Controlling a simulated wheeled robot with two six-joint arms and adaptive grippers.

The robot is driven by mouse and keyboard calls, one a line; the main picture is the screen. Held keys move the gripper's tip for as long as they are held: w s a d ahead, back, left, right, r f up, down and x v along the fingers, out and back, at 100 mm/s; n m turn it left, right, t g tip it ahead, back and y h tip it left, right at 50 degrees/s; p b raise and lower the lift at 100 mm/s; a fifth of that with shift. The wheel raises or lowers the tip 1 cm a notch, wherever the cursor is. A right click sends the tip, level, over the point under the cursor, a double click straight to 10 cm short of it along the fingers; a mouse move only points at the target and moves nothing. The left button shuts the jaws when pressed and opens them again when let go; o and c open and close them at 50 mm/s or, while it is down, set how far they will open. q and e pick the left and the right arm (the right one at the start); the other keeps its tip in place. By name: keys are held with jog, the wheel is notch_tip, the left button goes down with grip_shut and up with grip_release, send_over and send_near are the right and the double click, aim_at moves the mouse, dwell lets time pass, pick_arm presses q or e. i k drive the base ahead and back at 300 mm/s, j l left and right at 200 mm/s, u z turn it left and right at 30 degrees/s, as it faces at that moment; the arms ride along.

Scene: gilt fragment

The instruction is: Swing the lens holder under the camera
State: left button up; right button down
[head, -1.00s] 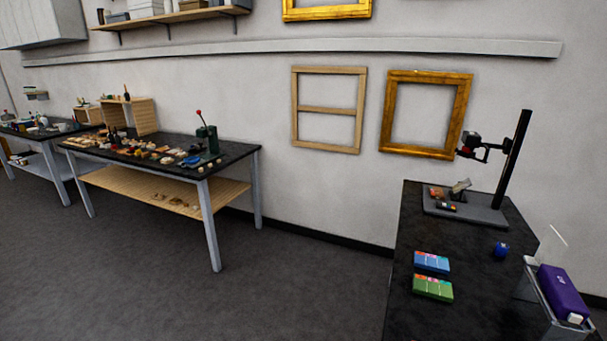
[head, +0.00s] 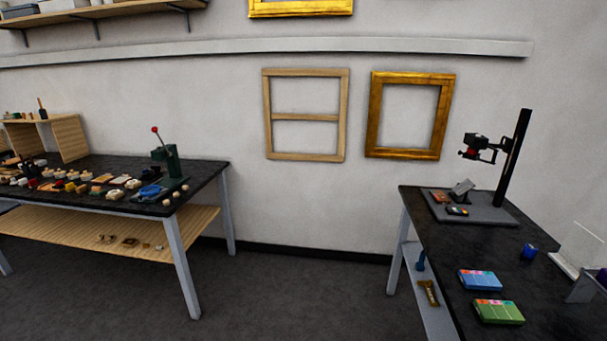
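The camera (head: 475,147) is a small dark body with a red part. It hangs on an arm from a black upright post (head: 513,158) on the bench at the right. Below it is a grey base plate (head: 487,214) bearing a tilted grey piece (head: 461,189), a small brown-orange piece (head: 440,197) and a small dark item with coloured marks (head: 457,210). I cannot tell which part is the lens holder at this size. Neither of my grippers shows in the head view.
The right bench (head: 440,243) also carries a blue box (head: 480,279), a green box (head: 499,311) and a small blue item (head: 529,252). A second table (head: 193,185) at left holds many small pieces and a green press (head: 171,165). Open floor (head: 290,295) lies between them.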

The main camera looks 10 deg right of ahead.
aim_at(465, 156)
jog(key=i+z, duration=0.25)
jog(key=i, duration=0.5)
jog(key=i+j+z, duration=0.1)
jog(key=i+z, duration=0.15)
jog(key=i, duration=0.55)
